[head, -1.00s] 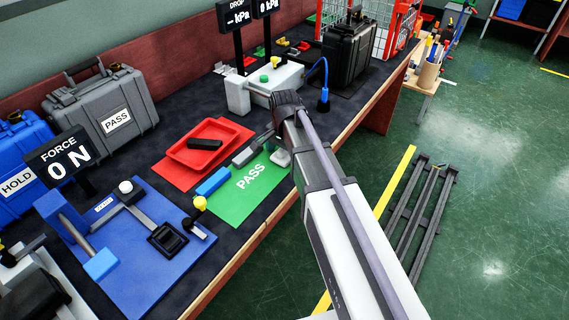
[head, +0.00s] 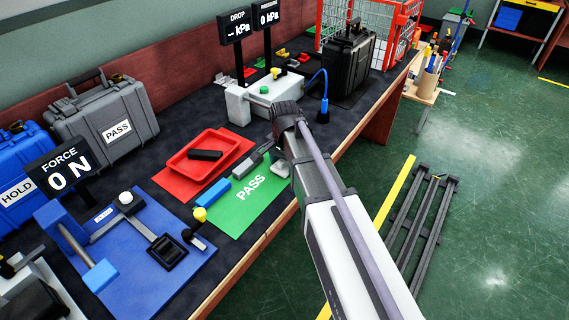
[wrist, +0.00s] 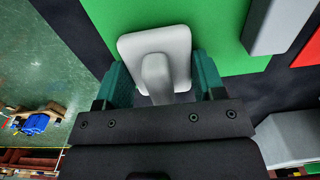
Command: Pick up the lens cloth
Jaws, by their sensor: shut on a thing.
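A light grey rounded-square piece with a raised tab, which I take to be the lens cloth (wrist: 172,45), shows in the wrist view between my fingers, at the edge of the green PASS mat (wrist: 216,20). My gripper (wrist: 158,85), with teal fingers, is shut on its raised tab. In the head view, the light grey piece (head: 281,168) shows only partly beside my arm, at the right edge of the green mat (head: 232,214). My fingertips are hidden there behind my arm. I cannot tell whether the piece still touches the surface.
A grey block (wrist: 276,22) lies close by on the mat. A red tray (head: 190,168) with a black item is to the left. A white gauge box (head: 262,100) stands behind, and a black case (head: 348,65) beyond it. The bench's front edge is close to my arm.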

